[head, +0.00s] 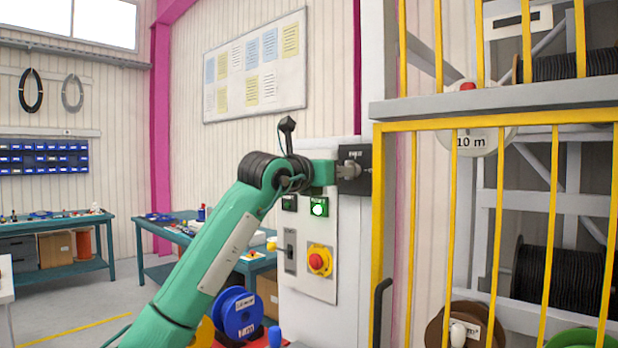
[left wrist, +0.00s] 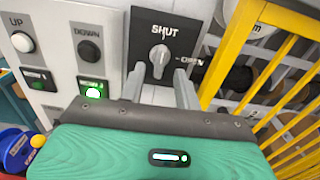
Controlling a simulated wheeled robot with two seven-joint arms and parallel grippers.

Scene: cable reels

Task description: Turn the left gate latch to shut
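The left gate latch is a black plate (head: 357,158) on the grey control post beside the yellow gate. Its silver knob (left wrist: 160,56) shows in the left wrist view, its grip roughly upright towards the word SHUT above it. In the head view the left gripper (head: 338,171) is close in front of the plate. My right gripper is not in view.
The yellow gate (head: 450,190) stands right of the latch, with cable reels (head: 560,275) behind it. UP and DOWN buttons (left wrist: 88,50), a lit green indicator (head: 319,207) and a red stop button (head: 318,261) are on the panel. A blue reel (head: 238,315) is below.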

